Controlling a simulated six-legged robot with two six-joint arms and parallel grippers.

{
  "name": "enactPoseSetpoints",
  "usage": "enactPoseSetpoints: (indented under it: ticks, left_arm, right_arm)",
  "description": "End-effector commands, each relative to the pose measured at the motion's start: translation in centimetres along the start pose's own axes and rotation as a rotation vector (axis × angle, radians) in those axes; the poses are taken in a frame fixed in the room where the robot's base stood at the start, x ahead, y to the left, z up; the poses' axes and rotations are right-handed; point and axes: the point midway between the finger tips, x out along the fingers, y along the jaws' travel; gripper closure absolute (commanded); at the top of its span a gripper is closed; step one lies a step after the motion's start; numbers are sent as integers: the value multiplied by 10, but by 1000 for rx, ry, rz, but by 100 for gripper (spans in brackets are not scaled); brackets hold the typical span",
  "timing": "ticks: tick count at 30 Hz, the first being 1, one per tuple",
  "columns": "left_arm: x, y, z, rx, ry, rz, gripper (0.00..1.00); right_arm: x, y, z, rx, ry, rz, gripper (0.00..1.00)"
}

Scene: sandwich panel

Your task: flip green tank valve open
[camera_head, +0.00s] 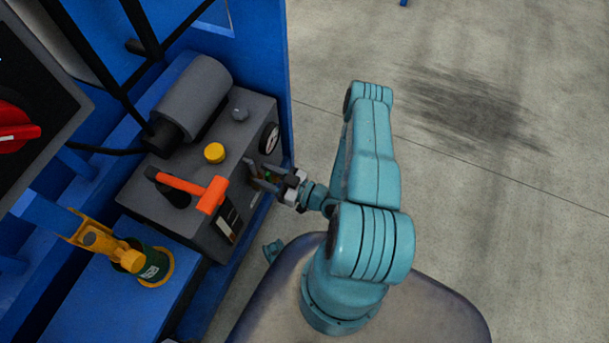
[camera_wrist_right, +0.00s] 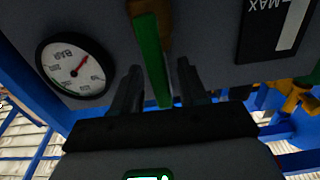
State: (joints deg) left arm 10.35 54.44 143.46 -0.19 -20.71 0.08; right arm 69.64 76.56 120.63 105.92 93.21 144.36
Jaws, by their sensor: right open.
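A green valve lever (camera_wrist_right: 148,50) on a brass-brown fitting (camera_wrist_right: 152,10) sticks out from the grey panel box in the right wrist view. My right gripper (camera_wrist_right: 160,72) is open, with one dark finger on each side of the lever. I cannot tell whether either finger touches it. In the head view my right gripper (camera_head: 264,177) is at the front face of the grey box (camera_head: 150,205), and only a small bit of green shows between its fingers. My left gripper is not in view.
A gauge (camera_head: 269,138) sits beside the gripper; it also shows in the wrist view (camera_wrist_right: 76,66). An orange lever (camera_head: 190,189) and a yellow knob (camera_head: 214,153) stand on the box. A yellow fitting (camera_head: 95,236) on a green base is at left. Open floor lies right.

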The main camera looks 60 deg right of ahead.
Motion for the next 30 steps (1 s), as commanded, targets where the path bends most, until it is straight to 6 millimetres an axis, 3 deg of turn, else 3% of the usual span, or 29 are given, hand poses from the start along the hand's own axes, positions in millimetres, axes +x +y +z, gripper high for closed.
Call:
enactPoseSetpoints:
  ticks: [15, 21, 30]
  left_arm:
    - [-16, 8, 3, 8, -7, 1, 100]
    - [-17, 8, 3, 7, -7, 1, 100]
    - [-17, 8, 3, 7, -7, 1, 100]
  right_arm:
    - [-126, 0, -1, -1, -2, 9, 57]
    - [-148, -1, 0, 0, -1, 5, 57]
    - [-152, -1, 0, 0, 0, 3, 57]
